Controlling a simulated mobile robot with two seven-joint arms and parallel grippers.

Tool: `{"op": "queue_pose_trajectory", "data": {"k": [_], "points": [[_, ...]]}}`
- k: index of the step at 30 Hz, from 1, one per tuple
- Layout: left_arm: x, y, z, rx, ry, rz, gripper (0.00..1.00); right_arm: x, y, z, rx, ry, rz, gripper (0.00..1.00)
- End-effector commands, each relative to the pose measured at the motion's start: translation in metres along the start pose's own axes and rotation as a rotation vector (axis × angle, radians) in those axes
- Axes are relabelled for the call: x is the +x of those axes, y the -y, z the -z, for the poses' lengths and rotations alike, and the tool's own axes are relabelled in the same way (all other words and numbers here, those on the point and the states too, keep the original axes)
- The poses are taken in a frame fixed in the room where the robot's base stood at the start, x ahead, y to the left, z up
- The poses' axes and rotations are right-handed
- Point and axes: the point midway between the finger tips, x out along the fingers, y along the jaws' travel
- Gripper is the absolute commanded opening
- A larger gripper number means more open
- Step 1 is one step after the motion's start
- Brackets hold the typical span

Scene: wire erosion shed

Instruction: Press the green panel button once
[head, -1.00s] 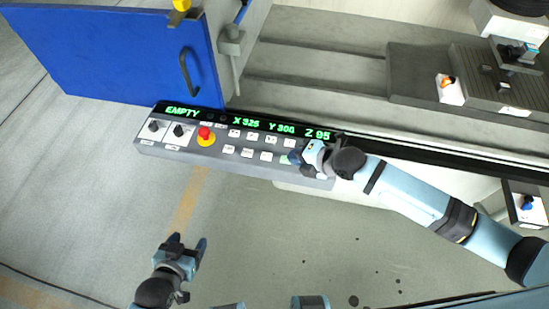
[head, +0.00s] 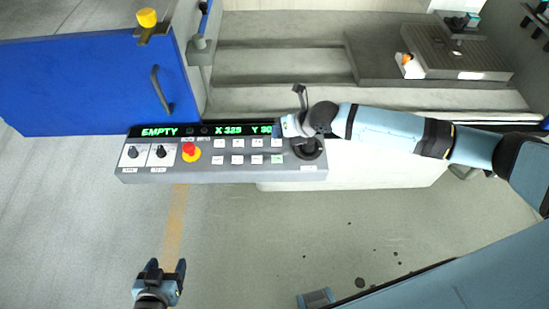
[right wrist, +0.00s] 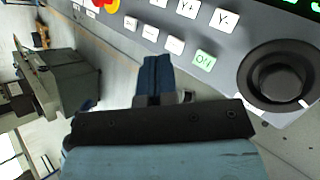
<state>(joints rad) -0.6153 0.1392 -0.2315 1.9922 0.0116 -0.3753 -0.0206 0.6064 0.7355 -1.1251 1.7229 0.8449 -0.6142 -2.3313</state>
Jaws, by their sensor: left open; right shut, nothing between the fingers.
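The green panel button (head: 277,159) is a small pale-green square at the right end of the lower button row on the grey control panel (head: 225,176). It also shows in the right wrist view, lit bright green (right wrist: 204,60), beside a black round knob (right wrist: 279,76). My right gripper (head: 284,127) is shut and empty over the panel's upper right part, hiding part of the display. In the right wrist view its closed fingers (right wrist: 157,62) are left of the green button; I cannot tell their height above the panel. My left gripper (head: 167,266) is open and empty, low over the floor.
A red and yellow stop button (head: 189,152) and two dark selector knobs sit on the panel's left part. A green-lit display (head: 170,131) reading EMPTY runs behind the buttons. A blue door (head: 85,90) stands left and a machine bed (head: 280,65) behind. The floor in front is open.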

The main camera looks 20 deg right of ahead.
Motion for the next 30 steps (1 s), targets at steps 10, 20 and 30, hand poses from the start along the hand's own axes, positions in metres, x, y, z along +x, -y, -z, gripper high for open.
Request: {"op": "queue_pose_trajectory", "data": {"k": [10, 20, 30], "points": [[0.002, -0.002, -0.002, -0.002, -0.001, -0.002, 0.66, 0.003, 0.002, 0.003, 0.003, 0.0, 0.0, 0.0], [0.014, -0.002, -0.021, -0.003, 0.0, -0.004, 0.66, 0.028, 0.02, 0.021, 0.005, -0.001, 0.001, 0.0], [0.031, -0.001, -0.046, -0.001, 0.0, -0.004, 0.66, 0.059, 0.043, 0.043, 0.003, 0.0, 0.0, 0.0]]}}
